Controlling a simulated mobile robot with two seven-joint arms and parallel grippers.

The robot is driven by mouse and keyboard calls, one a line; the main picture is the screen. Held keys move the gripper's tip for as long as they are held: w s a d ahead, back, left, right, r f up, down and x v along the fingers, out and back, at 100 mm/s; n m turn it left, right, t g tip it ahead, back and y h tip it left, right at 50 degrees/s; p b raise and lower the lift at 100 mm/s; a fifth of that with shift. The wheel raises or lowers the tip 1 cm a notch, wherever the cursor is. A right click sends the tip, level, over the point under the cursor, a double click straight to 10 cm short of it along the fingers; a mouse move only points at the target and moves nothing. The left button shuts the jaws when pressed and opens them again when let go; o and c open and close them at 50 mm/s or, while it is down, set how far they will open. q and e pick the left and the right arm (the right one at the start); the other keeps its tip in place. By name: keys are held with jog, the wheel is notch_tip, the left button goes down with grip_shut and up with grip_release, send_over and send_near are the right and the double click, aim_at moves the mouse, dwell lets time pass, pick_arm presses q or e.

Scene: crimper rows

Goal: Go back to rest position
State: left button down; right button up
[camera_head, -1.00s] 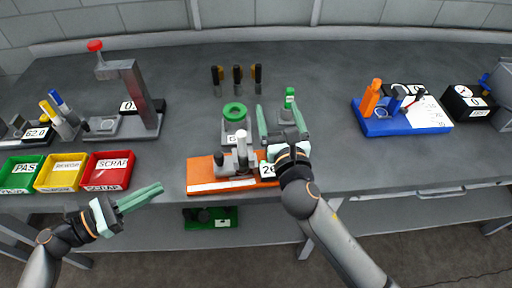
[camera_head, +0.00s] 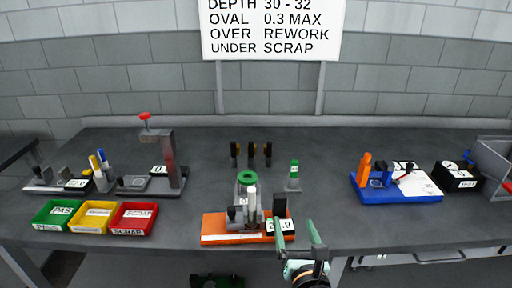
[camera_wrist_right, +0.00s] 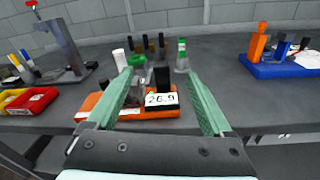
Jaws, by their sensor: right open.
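My right gripper (camera_head: 299,232) is open and empty, low in the head view at the table's front edge. Its green fingers stand apart in the right wrist view (camera_wrist_right: 165,95), with nothing between them touching either one. Beyond them is the orange block (camera_head: 232,229) with a white cylinder, dark parts and a label that looks like 26.9. The label also shows in the right wrist view (camera_wrist_right: 161,99). My left gripper is not in the head view.
Green (camera_head: 58,214), yellow (camera_head: 92,215) and red (camera_head: 134,218) bins stand at the table's front left. A press with a red knob (camera_head: 146,116) is behind them. A blue tray (camera_head: 392,192) is at right. A green-capped bottle (camera_head: 293,175) stands mid-table. A sign (camera_head: 272,30) hangs behind.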

notch_tip(320, 180, down, 10)
jog(key=s+d+m+g, duration=0.2)
jog(key=s+m+g, duration=0.1)
jog(key=m, duration=0.5)
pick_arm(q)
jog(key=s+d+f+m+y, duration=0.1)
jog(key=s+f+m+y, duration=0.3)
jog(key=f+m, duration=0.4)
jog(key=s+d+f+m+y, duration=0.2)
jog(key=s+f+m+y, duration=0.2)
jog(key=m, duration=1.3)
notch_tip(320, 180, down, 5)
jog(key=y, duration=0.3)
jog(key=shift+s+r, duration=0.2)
pick_arm(e)
jog(key=s+d+f+m+g, duration=0.2)
jog(key=s+f+m, duration=0.6)
jog(key=m, duration=0.4)
jog(key=s+d+f+m+g+y, duration=0.1)
jog(key=s+d+f+m, duration=0.3)
jog(key=s+f+m, duration=0.4)
jog(key=s+m+g, duration=0.1)
jog(key=s+m, duration=0.1)
jog(key=m, duration=0.2)
jog(key=shift+s+f+m+g, duration=0.15)
jog(key=shift+f+m+g, duration=0.15)
jog(key=shift+f+g, duration=0.1)
